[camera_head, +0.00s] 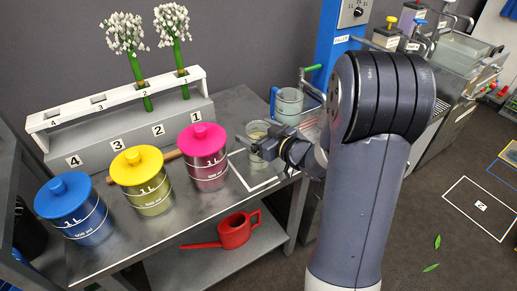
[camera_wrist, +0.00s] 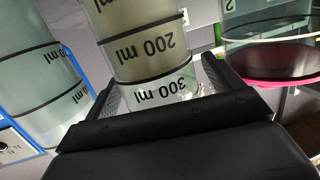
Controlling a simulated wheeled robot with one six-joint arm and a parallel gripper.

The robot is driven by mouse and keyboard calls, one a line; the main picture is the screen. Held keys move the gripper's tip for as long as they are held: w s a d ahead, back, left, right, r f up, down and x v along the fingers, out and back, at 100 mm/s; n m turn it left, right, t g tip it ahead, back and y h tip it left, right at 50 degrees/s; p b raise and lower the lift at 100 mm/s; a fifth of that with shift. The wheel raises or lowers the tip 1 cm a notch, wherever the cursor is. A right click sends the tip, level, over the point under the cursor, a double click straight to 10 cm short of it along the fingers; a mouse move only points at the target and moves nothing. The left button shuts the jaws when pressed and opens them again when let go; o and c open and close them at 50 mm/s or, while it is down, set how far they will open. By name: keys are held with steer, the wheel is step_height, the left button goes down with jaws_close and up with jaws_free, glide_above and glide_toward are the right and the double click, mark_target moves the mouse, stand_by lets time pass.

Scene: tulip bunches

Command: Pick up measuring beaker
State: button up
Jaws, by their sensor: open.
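The measuring beaker (camera_head: 257,129) is a clear cylinder with a pale yellowish tint, upright near the table's right end. In the wrist view the beaker (camera_wrist: 143,40) appears upside down with black "200 ml" and "300 ml" marks. My gripper (camera_wrist: 160,88) is open there, with one finger on each side of the beaker. I cannot tell whether the fingers touch it.
A clear jug (camera_head: 288,102) stands behind in a blue frame. The pink-lidded jar (camera_head: 206,167) is close on the left, with yellow-lidded (camera_head: 143,182) and blue-lidded (camera_head: 76,209) jars beyond. A red watering can (camera_head: 235,232) sits on the lower shelf. White flowers (camera_head: 126,35) stand in a rack (camera_head: 60,142).

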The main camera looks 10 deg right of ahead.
steer(key=shift+w+a+f, duration=0.1)
steer(key=shift+w+a, duration=0.25)
steer(key=shift+w, duration=0.2)
steer(key=shift+c, duration=0.5)
steer(key=c, duration=1.6)
